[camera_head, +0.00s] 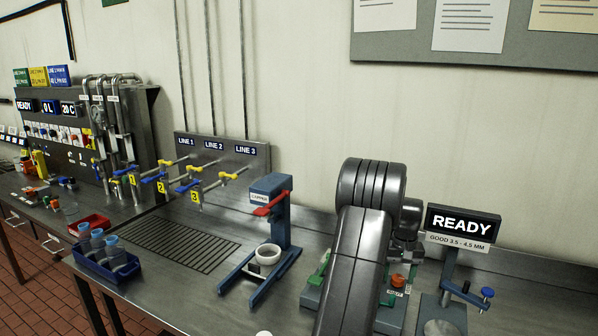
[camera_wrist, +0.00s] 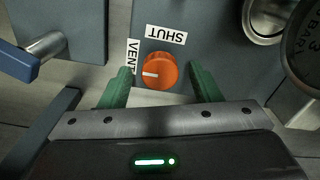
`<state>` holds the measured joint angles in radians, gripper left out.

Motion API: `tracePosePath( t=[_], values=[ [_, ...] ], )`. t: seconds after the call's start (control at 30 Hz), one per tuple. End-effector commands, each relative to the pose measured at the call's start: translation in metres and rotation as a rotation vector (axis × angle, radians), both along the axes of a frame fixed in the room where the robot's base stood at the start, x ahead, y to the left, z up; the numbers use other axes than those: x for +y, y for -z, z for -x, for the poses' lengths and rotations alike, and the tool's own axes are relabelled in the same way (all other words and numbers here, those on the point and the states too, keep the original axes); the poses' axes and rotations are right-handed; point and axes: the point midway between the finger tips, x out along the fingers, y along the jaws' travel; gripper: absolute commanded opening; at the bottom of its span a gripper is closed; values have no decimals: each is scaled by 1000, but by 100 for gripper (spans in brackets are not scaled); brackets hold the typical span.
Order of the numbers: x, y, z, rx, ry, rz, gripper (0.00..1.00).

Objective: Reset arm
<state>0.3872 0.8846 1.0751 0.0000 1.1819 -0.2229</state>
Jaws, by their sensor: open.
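My gripper (camera_wrist: 160,78) is open in the wrist view, with one green finger on each side of an orange knob (camera_wrist: 161,71). Gaps show between the knob and both fingers. The knob's white mark points left, towards the side of the VENT label; the SHUT label is above it. An orange knob (camera_head: 397,281) also shows in the head view, right beside my dark arm (camera_head: 360,245). My arm reaches down over the bench there and hides much of the fixture behind it; I cannot make out my fingers clearly in that view.
A READY display (camera_head: 463,226) on a post is close on the right. A blue lever (camera_wrist: 22,62) and a round gauge (camera_wrist: 308,45) flank the knob.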

Motion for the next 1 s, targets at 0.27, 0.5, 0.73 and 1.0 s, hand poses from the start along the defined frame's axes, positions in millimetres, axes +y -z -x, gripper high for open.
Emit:
tracePosePath(
  t=[0.27,0.5,0.73,1.0],
  values=[
    [0,-1,0,1,229,0,57],
    [0,-1,0,0,403,0,57],
    [0,0,0,0,488,0,57],
    [0,0,0,0,500,0,57]
  ],
)
